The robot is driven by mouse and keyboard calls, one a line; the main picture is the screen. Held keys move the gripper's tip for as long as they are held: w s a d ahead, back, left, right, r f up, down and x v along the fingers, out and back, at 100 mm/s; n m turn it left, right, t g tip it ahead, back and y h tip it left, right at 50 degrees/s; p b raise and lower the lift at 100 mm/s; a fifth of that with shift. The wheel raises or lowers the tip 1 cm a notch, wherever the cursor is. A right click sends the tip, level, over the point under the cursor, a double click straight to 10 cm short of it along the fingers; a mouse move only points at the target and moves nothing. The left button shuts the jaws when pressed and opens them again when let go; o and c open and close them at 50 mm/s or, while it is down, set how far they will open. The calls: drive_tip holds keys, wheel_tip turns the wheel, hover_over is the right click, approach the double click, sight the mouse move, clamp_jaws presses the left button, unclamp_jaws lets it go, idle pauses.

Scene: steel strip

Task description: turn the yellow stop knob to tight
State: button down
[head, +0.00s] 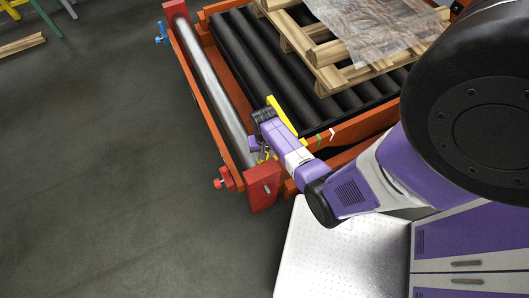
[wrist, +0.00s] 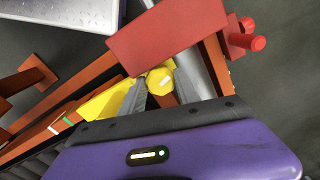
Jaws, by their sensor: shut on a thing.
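The yellow stop knob (wrist: 160,80) is a round yellow knob with a pale mark on its face. In the wrist view it sits between the two grey fingers of my gripper (wrist: 160,88), which are shut on it. In the head view, my gripper (head: 262,148) reaches down at the near end of the steel roller, and only small bits of yellow show around the fingers. A yellow bar (head: 283,116) runs beside my wrist, and part of it shows in the wrist view (wrist: 106,101). How far the knob is turned cannot be told.
A red end block (head: 264,187) stands close to my gripper. Red knobs (head: 224,178) and a blue knob (head: 161,36) stick out from the orange frame. The frame (head: 357,127) carries green and white marks. A wooden pallet (head: 330,78) lies on black rollers. Left floor is mostly clear.

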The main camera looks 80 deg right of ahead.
idle(0.3)
drive_tip(key=c, duration=0.9)
unclamp_jaws()
drive_tip(key=shift+r+p, duration=0.7)
drive_tip(key=shift+r, duration=3.2)
